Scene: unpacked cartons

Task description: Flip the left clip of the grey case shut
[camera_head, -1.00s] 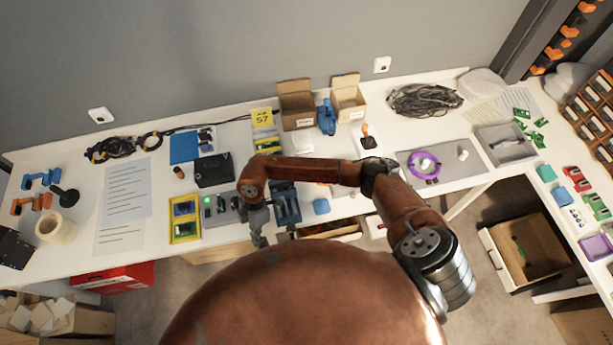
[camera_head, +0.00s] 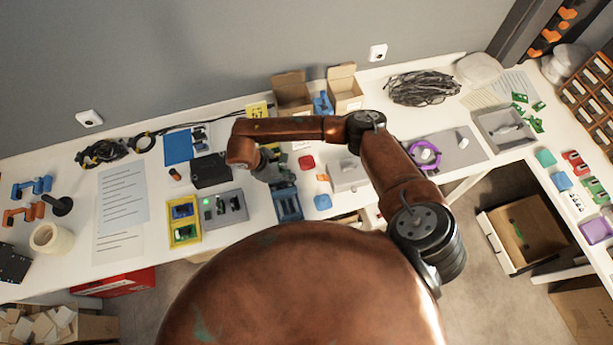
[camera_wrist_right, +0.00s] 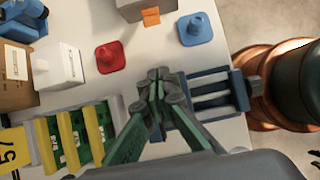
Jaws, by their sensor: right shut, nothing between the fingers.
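The grey case (camera_head: 348,174) lies on the table right of my right arm's wrist, partly covered by my arm. A small orange clip (camera_head: 322,178) sticks out from its left side. In the wrist view, only part of the case (camera_wrist_right: 133,7) shows at the top edge, with the orange clip (camera_wrist_right: 151,17) standing out from it. My right gripper (camera_head: 272,172) is left of the case, above the blue vise. In the wrist view its fingers (camera_wrist_right: 158,77) are together and empty, apart from the clip. My left gripper is not in view.
A blue vise (camera_head: 287,204) stands below the right gripper. A red knobbed piece (camera_head: 306,162) and a blue knobbed piece (camera_head: 322,202) lie near the clip. A yellow rack with green boards (camera_wrist_right: 46,142) is close by in the wrist view.

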